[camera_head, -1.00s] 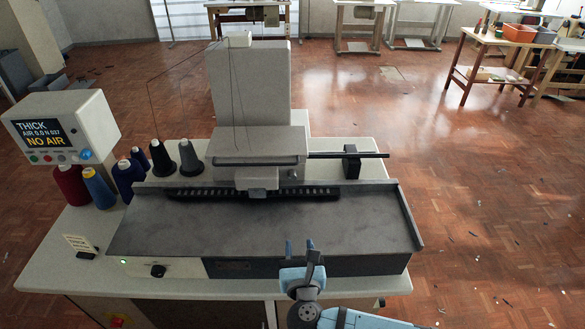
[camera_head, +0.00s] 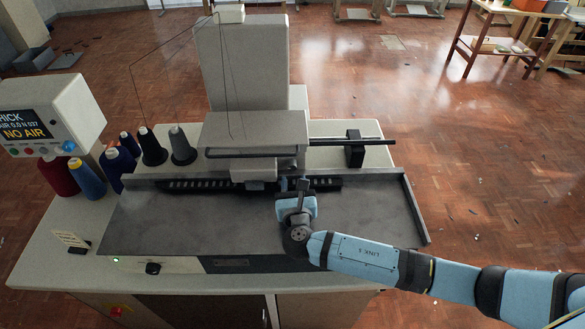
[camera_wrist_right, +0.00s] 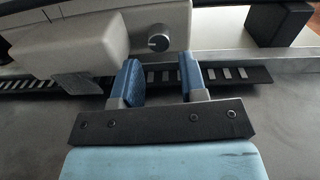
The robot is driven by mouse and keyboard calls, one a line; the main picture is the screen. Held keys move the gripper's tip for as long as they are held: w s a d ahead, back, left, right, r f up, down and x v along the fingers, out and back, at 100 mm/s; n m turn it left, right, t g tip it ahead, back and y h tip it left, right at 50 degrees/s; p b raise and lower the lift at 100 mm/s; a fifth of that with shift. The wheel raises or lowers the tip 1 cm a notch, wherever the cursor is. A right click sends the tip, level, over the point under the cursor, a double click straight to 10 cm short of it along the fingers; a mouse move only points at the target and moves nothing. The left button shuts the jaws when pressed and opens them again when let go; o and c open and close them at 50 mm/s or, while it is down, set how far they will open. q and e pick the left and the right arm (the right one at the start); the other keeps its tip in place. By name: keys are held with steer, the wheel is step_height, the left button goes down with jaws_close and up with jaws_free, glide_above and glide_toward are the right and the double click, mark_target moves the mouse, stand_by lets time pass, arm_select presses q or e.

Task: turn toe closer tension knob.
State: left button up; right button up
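A small round knob (camera_wrist_right: 159,42) with a grey face and a pale index mark sits on the light front of the sewing head in the right wrist view. In the head view it is hidden or too small to make out behind my gripper. My right gripper (camera_head: 293,186) is at the front of the sewing head, over the back of the dark bed. In the right wrist view the gripper (camera_wrist_right: 160,75) is open, its two blue-padded fingers apart and empty. The knob shows beyond the tips, between them. My left gripper is not in view.
A light block (camera_wrist_right: 75,45) of the head stands close left of the fingers. A slotted dark strip (camera_wrist_right: 225,75) runs behind them. A black dial (camera_head: 153,268) is on the front panel. Thread cones (camera_head: 182,145) and a "NO AIR" display (camera_head: 28,133) stand left.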

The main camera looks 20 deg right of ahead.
mark_target(292, 168)
steer(key=x, duration=0.4)
steer(key=shift+w, duration=0.4)
